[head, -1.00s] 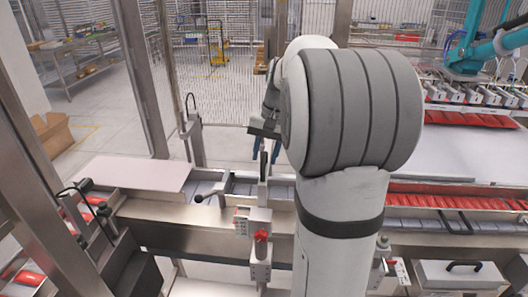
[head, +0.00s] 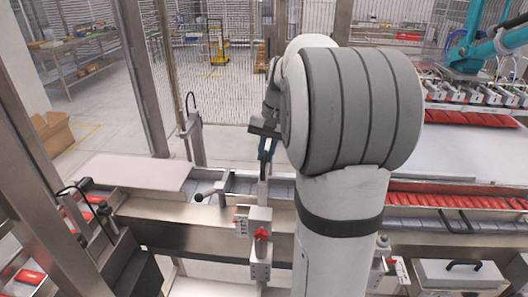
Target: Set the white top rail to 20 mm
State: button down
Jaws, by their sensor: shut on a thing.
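A slim pale upright bar (head: 263,192) rises from a white bracket (head: 259,222) at the front of the conveyor. My gripper (head: 265,156) hangs over the conveyor with its blue fingers shut on the top end of this bar. The fingers hide the bar's tip. A red knob (head: 262,234) sits on the bracket, and a small scale plate (head: 241,221) with red marks is on its left side. The scale is too small to read. I cannot tell for certain whether this bar is part of the white top rail. My own arm hides the conveyor to the right.
A pale flat plate (head: 137,172) covers the conveyor's left part. A black-knobbed lever (head: 210,193) stands just left of the bar. A steel post with a black hook (head: 193,130) rises behind the conveyor. Red packs (head: 440,201) lie in a row at right.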

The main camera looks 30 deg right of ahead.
jog(key=shift+s+f+b, duration=0.1)
jog(key=shift+f+b, duration=1.5)
jog(key=shift+f, duration=0.9)
jog(key=c, duration=1.6)
grip_release()
jog(key=shift+o, duration=0.6)
notch_tip(320, 180, up, 8)
jog(key=d, duration=0.1)
jog(key=shift+s+f+b, duration=0.15)
jog(key=shift+s+b, duration=0.2)
jog(key=shift+d, duration=0.1)
jog(key=s+a+f+n+t+h, duration=0.1)
jog(key=s+a+f+n, duration=0.2)
jog(key=s+a+f, duration=0.2)
jog(key=s+a+f+n+t, duration=0.1)
jog(key=s+a+f+n, duration=0.2)
jog(key=s+a+f, duration=0.3)
jog(key=s+a, duration=0.5)
jog(key=s, duration=0.2)
jog(key=shift+s+a+n+h, duration=0.25)
jog(key=shift+a+n+h, duration=0.15)
